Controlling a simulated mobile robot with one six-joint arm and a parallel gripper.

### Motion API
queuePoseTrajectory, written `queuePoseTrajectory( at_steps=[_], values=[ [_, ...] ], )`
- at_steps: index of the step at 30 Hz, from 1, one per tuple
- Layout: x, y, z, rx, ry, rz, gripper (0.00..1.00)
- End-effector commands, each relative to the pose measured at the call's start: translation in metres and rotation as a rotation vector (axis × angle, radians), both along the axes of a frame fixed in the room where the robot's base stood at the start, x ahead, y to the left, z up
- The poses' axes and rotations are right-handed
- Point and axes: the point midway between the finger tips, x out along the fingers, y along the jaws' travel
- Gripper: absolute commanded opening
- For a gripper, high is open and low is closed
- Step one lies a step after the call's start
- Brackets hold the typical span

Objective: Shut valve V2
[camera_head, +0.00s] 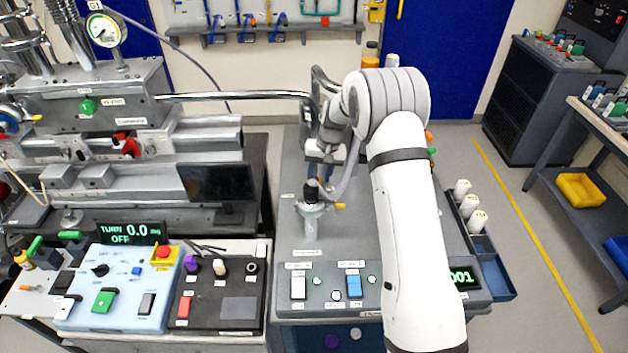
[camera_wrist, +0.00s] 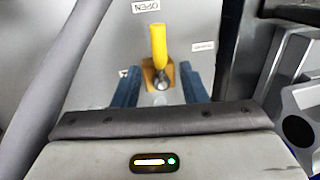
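In the wrist view a valve with a yellow lever (camera_wrist: 158,42) stands on a grey surface. The lever points up the picture, toward a label reading OPEN (camera_wrist: 145,6), which appears upside down. A brass-coloured body (camera_wrist: 149,72) and a round metal hub sit at the lever's lower end. I cannot read a V2 tag. My gripper (camera_wrist: 159,78) is open, with one blue finger on each side of the hub and visible gaps. In the head view my gripper (camera_head: 321,172) is over the grey bench, and my arm hides part of the area around it.
A metal fitting (camera_head: 311,215) with a black top and a small yellow tab stands just in front of my gripper. A long metal pipe (camera_head: 235,95) runs in from the left. White and blue switches (camera_head: 354,286) line the bench front.

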Motion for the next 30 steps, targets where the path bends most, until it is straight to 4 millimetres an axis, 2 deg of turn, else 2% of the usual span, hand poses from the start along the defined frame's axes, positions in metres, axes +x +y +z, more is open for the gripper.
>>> queuePoseTrajectory(
  at_steps=[7, 18, 30],
  values=[
    [-0.001, 0.007, -0.031, 0.000, 0.003, 0.002, 0.39],
    [-0.001, 0.008, -0.039, 0.000, 0.000, 0.001, 0.39],
    [-0.001, 0.008, -0.039, 0.000, 0.000, 0.001, 0.06]
  ],
)
